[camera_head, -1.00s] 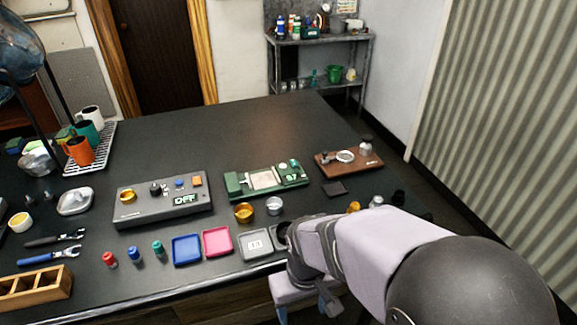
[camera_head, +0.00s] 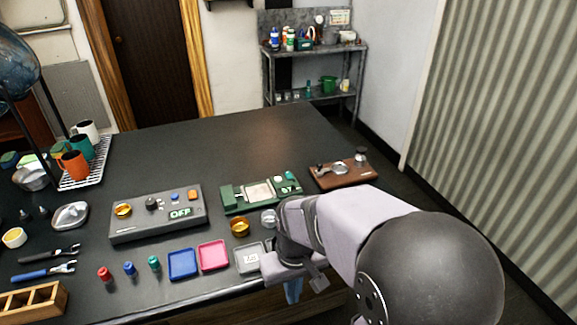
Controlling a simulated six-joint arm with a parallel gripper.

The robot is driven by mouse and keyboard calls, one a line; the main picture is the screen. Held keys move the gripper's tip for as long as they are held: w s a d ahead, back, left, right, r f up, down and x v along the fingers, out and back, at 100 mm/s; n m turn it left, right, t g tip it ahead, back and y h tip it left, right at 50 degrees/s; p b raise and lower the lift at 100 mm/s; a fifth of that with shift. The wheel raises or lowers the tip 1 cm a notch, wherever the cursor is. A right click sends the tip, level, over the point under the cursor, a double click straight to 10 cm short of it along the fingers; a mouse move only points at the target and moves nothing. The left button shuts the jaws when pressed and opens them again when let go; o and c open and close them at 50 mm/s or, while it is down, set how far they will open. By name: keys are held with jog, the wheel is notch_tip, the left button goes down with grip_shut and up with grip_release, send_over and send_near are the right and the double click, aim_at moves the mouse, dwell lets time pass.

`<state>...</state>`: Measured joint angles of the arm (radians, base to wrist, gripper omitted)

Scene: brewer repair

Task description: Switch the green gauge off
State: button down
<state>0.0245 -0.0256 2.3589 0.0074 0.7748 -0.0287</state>
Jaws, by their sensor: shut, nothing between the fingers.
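The green gauge (camera_head: 236,201) is a flat green device on the dark bench, right of the grey control box. It has a pale panel in its middle, small light knobs near its right end and a small display (camera_head: 290,189) there, too small to read now. My gripper (camera_head: 293,292) points down at the bench's front edge, in front of and to the right of the gauge. It is shut and empty, apart from the gauge, and partly hidden by my wrist.
The grey control box (camera_head: 135,228) reads OFF. A brown wooden device (camera_head: 345,175) stands right of the gauge. A gold cup (camera_head: 240,227), a silver cup (camera_head: 268,218) and a grey tray (camera_head: 248,259) lie between the gauge and the front edge. The bench behind is clear.

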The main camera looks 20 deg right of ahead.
jog(key=w+d+r+p, duration=0.1)
jog(key=w+r, duration=0.2)
jog(key=w, duration=0.3)
jog(key=w+d+r+t+p, duration=0.1)
jog(key=w+d+r, duration=0.15)
jog(key=w, duration=0.45)
jog(key=w+d+r+p, duration=0.1)
jog(key=w+r, duration=0.3)
jog(key=w, duration=0.2)
notch_tip(320, 180, up, 8)
jog(key=t+p, duration=0.2)
jog(key=p, duration=0.3)
send_over(287, 173)
jog(key=s, duration=0.5)
jog(key=shift+d+f, duration=0.1)
jog(key=shift+f, duration=0.1)
jog(key=shift+w+f, duration=0.1)
jog(key=p+x, duration=0.5)
jog(key=x, duration=0.7)
jog(key=shift+f, duration=0.4)
jog(key=shift+w+f+p, duration=0.1)
jog(key=shift+f+p, duration=0.3)
jog(key=shift+f, duration=0.05)
jog(key=shift+f+t, duration=0.1)
jog(key=shift+t, duration=0.2)
